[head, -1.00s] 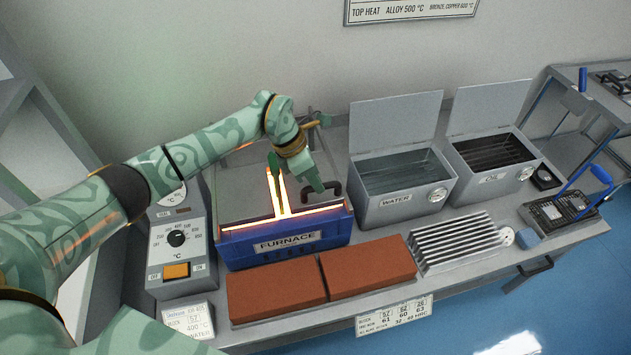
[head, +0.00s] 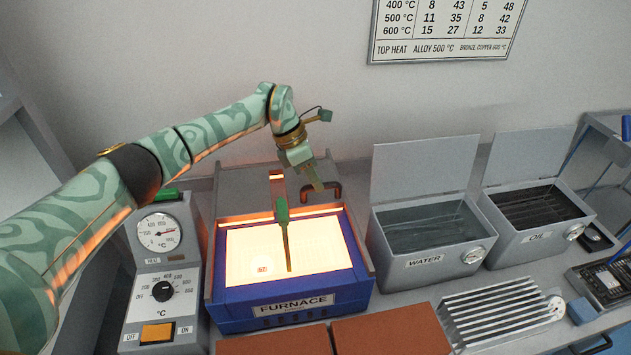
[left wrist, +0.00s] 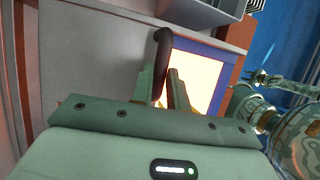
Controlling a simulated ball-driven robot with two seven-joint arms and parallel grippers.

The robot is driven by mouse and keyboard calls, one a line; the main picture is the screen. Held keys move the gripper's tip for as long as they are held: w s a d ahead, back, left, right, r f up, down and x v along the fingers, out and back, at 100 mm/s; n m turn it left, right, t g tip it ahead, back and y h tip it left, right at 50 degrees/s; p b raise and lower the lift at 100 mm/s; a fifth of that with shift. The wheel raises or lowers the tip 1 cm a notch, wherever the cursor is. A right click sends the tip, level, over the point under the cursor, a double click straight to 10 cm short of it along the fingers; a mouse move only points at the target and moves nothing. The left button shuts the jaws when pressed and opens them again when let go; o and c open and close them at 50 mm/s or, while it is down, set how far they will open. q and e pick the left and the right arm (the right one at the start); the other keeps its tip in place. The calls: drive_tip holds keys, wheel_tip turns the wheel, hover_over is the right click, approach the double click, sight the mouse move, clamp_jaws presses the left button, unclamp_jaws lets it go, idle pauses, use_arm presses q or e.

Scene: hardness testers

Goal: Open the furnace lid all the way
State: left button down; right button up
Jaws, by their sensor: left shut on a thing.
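The blue furnace (head: 290,308) stands on the bench with its glowing chamber (head: 325,245) largely uncovered. The grey lid (head: 238,185) lies behind the opening and also fills the left of the left wrist view (left wrist: 85,60). Its dark handle (head: 334,187) is at the lid's front part. My left gripper (head: 317,183) is shut on this handle; in the left wrist view its fingers (left wrist: 170,88) close around the dark bar (left wrist: 163,45). A small marked block (head: 262,267) lies in the chamber. My right gripper is not in view.
A control box (head: 162,290) with gauge stands left. The water tank (head: 425,240) and oil tank (head: 540,212) stand right with raised lids. Red-brown bricks (head: 390,338) lie in front.

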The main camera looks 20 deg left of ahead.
use_arm(q)
drive_tip(key=c, duration=1.4)
unclamp_jaws()
drive_tip(key=shift+o, duration=0.2)
drive_tip(key=shift+r, duration=0.1)
drive_tip(key=p+v, duration=0.3)
drive_tip(key=v, duration=1.3)
